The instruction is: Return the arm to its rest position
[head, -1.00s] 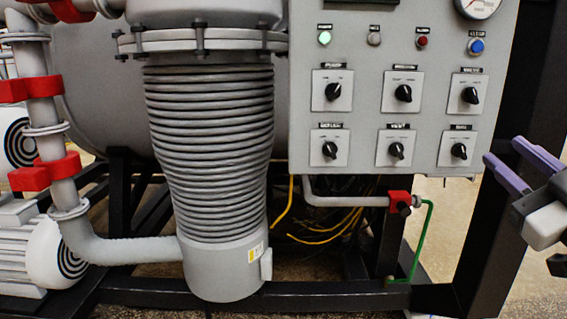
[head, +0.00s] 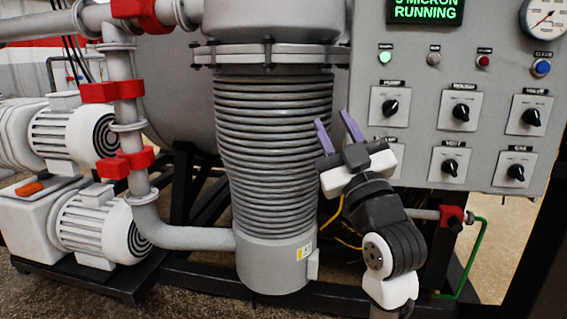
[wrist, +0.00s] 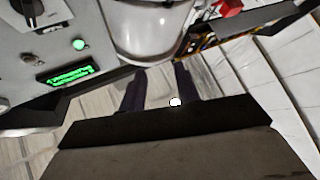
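My gripper (head: 335,134) is in the middle right of the head view, in front of the ribbed grey column (head: 272,150) and the left edge of the control panel (head: 425,130). Its two purple fingers point up and stand apart, with nothing between them. My arm comes up from the bottom right and is bent at a dark joint. In the wrist view my gripper (wrist: 158,92) shows as two dark fingers spread apart, with floor between them.
The panel carries several black knobs and a green display (head: 425,10). White pumps (head: 100,228) and a grey pipe (head: 185,237) with red clamps stand at left. A red valve (head: 452,217) with a green line is at lower right. Floor shows at bottom left.

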